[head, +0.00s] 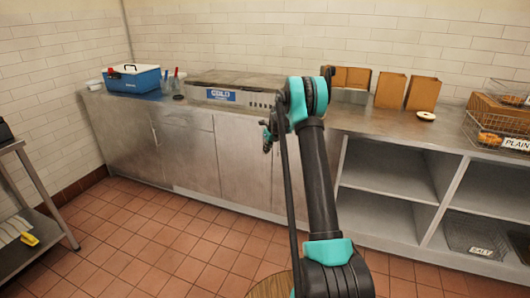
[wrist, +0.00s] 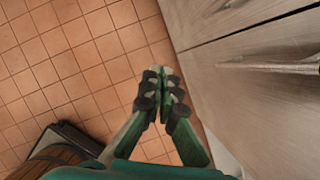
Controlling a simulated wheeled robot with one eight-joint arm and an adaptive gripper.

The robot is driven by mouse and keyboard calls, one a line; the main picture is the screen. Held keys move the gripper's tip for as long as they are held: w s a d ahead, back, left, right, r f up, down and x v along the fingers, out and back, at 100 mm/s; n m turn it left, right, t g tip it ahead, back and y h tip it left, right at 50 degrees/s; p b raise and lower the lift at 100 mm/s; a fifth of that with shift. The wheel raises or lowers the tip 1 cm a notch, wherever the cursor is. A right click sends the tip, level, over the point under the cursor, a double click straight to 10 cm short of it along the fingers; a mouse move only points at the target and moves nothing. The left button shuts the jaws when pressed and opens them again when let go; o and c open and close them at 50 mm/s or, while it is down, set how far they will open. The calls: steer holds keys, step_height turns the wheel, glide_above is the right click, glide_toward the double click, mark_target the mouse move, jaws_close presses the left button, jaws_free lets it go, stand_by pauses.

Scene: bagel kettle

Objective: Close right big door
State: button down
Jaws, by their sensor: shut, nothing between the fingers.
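My gripper (head: 267,137) is in front of the steel cabinet doors under the counter. In the wrist view its fingers (wrist: 163,76) are together and hold nothing. A cabinet door (wrist: 255,105) with a bar handle (wrist: 270,68) fills the right side of the wrist view, beside the fingers; contact is not visible. In the head view, a door panel (head: 245,170) stands left of my arm and looks about flush with the cabinet front. My arm hides part of the panels to its right, so I cannot tell whether the right big door is ajar.
Open shelves (head: 385,185) are right of my arm. A side table (head: 35,185) stands left. The tiled floor (head: 150,240) between is clear.

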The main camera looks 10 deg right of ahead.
step_height(320, 180, up, 8)
steer(key=s+a, duration=0.2)
steer(key=s, duration=0.1)
steer(key=s+r+n, duration=0.2)
steer(key=s+n, duration=0.2)
steer(key=s, duration=0.2)
steer(key=s+r+n, duration=0.3)
steer(key=s+n, duration=0.1)
steer(key=s, duration=0.3)
steer(key=s+f+n+h, duration=0.1)
steer(key=s+f+n, duration=0.2)
steer(key=s+n, duration=0.8)
steer(key=s+d+f+n+h, duration=0.1)
steer(key=s+f+n, duration=0.3)
steer(key=s+n, duration=0.7)
steer(key=s, duration=1.9)
steer(key=shift+s+d, duration=0.15)
steer(key=shift+s, duration=0.15)
